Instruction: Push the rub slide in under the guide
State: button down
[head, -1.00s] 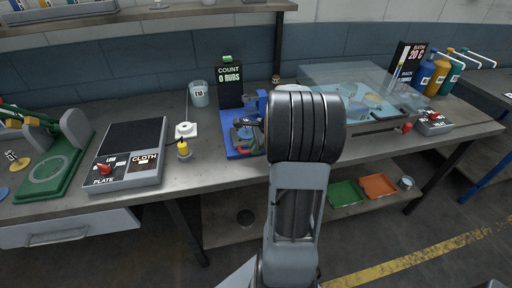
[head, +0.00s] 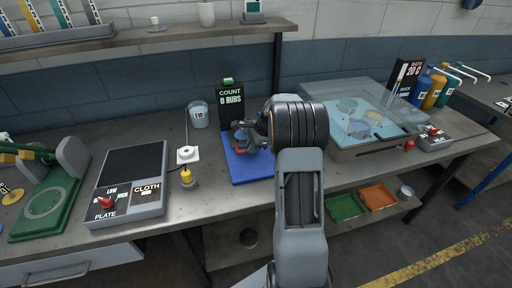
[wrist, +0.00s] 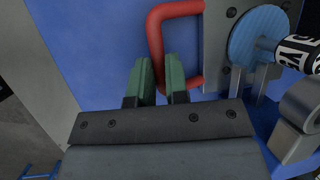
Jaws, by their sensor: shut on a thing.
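The rub slide (wrist: 218,50) is a grey plate with bolts and a red loop handle (wrist: 157,35), at the upper middle of the wrist view. My gripper (wrist: 160,72) has its green fingers on either side of the handle's bar and is shut on it. The slide is over a blue base (wrist: 85,50). A blue disc (wrist: 250,38) with a black-and-white cylinder is on the slide's right. In the head view my gripper (head: 247,140) is above the blue base (head: 250,168) and hides most of the slide. I cannot make out the guide clearly.
A grey rounded bracket (wrist: 300,125) stands at the wrist view's right edge. A black counter sign reading 0 RUBS (head: 230,103) stands behind the base. A white piece (head: 188,154) and a yellow-topped piece (head: 188,178) are left of it. A clear-lidded bath (head: 375,125) is at right.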

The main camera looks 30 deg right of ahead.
jog(key=shift+w+a+r, duration=0.1)
jog(key=shift+w+r, duration=0.1)
jog(key=c, duration=1.1)
grip_release()
jog(key=shift+w+f, duration=0.1)
jog(key=shift+d+r, duration=0.2)
jog(key=shift+d, duration=0.05)
jog(key=v, duration=1.3)
jog(key=shift+r+b, duration=0.1)
jog(key=shift+b, duration=0.2)
